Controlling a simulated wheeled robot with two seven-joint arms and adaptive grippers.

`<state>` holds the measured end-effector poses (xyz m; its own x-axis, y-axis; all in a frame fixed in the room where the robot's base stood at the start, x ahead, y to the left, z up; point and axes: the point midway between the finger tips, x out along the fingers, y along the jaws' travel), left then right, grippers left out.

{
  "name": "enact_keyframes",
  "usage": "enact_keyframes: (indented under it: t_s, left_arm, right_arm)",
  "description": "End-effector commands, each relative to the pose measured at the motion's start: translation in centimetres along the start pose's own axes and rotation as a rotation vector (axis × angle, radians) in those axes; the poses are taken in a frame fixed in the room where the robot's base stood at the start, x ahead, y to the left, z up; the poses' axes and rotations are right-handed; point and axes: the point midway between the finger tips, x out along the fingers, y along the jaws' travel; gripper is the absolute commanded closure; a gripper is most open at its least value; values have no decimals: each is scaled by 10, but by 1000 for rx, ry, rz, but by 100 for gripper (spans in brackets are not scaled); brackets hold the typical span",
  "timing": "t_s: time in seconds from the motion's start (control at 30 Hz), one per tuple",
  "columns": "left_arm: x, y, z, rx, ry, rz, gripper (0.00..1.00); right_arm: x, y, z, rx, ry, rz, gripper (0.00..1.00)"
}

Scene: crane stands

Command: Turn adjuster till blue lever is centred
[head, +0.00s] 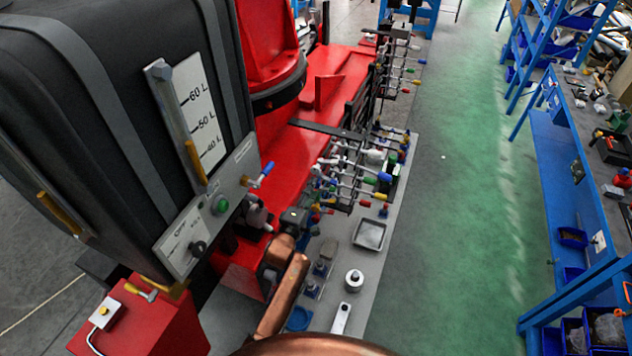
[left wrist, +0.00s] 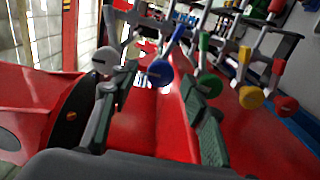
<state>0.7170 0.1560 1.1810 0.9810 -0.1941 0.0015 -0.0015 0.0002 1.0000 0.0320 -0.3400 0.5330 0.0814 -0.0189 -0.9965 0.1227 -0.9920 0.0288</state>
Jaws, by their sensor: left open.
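In the left wrist view a blue lever (left wrist: 160,72) with a round blue end hangs from a rod. It stands between a white-ended lever (left wrist: 106,60) and a green-ended lever (left wrist: 207,85). My left gripper (left wrist: 160,88) is open; its two dark-padded fingers straddle the blue end, with no clear contact visible. In the head view my left gripper (head: 300,214) is at the near left side of the lever bank (head: 345,180), partly hidden among the levers. I cannot tell which part is the adjuster. My right gripper is not in view.
A black tank (head: 100,110) with a litre scale and a control panel (head: 205,225) stands at left. A small tray (head: 370,234) and a metal cylinder (head: 354,280) lie on the grey base. The green floor (head: 450,220) is clear.

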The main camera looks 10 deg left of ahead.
Motion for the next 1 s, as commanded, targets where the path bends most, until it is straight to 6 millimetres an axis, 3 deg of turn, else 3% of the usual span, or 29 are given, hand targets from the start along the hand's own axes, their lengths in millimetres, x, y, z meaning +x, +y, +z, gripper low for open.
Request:
enact_keyframes:
  t_s: [0.23,0.4,0.6,1.0]
  left_arm:
    - [29,0,-1,0,2,-2,58]
    - [34,-1,-1,-1,2,-1,58]
    - [34,-1,-2,0,2,-1,58]
    - [34,-1,-2,0,3,-1,85]
  right_arm:
    - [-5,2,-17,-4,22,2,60]
    - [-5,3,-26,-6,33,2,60]
    - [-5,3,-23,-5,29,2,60]
    - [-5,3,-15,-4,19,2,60]
